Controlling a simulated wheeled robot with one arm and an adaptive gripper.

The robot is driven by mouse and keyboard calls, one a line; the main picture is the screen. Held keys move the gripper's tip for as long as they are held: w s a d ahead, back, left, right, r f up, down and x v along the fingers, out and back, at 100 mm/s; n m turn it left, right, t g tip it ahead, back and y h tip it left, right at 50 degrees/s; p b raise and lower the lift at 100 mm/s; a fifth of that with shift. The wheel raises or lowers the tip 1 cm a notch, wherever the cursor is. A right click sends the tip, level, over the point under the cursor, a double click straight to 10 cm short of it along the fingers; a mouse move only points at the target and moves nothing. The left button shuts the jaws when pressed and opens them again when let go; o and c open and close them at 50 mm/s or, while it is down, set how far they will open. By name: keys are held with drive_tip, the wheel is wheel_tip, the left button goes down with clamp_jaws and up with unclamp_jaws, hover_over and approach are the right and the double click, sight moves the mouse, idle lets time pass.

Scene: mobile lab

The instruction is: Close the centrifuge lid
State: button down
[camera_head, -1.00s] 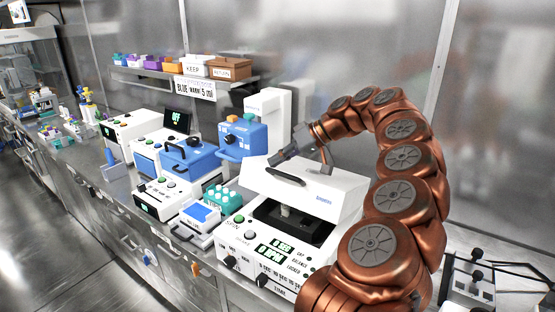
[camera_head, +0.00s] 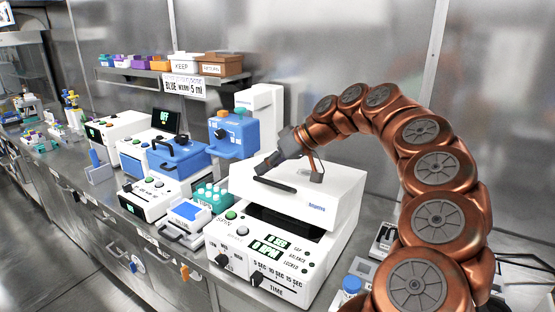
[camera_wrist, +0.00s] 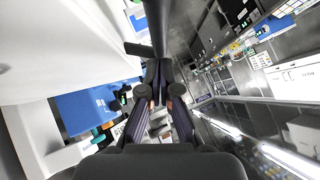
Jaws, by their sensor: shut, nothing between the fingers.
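The centrifuge (camera_head: 312,262) is a white box with knobs and green displays on its front. Its white lid (camera_head: 325,182) is tilted partly open, with a dark gap under its front edge. A black handle (camera_head: 275,186) is on the front of the lid. My gripper (camera_head: 262,169) is shut and empty, over the lid just behind the handle. In the wrist view its fingers (camera_wrist: 159,66) come together at the end of a dark bar, probably the handle; I cannot tell whether they touch it. The inside of the centrifuge is mostly hidden.
Blue and white devices (camera_head: 178,158) and a teal tube rack (camera_head: 211,196) stand close on the left. A blue-capped container (camera_head: 351,285) is at the lower right. A shelf with small boxes (camera_head: 220,64) is on the back wall. The aisle floor is clear.

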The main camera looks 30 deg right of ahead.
drive_tip(key=s+a+f+n+h+b, duration=0.1)
drive_tip(key=a+f+h+b, duration=0.1)
drive_tip(key=f+b, duration=0.5)
drive_tip(key=shift+s+a+t, duration=0.3)
drive_tip(key=shift+a, duration=0.3)
drive_tip(key=shift+a+f, duration=0.1)
drive_tip(key=shift+f, duration=0.2)
drive_tip(key=s+d+r, duration=0.1)
drive_tip(key=r, duration=0.2)
drive_tip(key=s+d+r, duration=0.1)
drive_tip(key=d+r, duration=0.1)
drive_tip(key=r, duration=0.2)
drive_tip(key=s+d+r, duration=0.1)
drive_tip(key=s+r, duration=0.1)
drive_tip(key=r, duration=0.1)
drive_tip(key=shift+s+d+r+p, duration=0.1)
drive_tip(key=shift+d+r+p, duration=0.05)
drive_tip(key=shift+r+p, duration=0.25)
drive_tip(key=shift+v, duration=1.05)
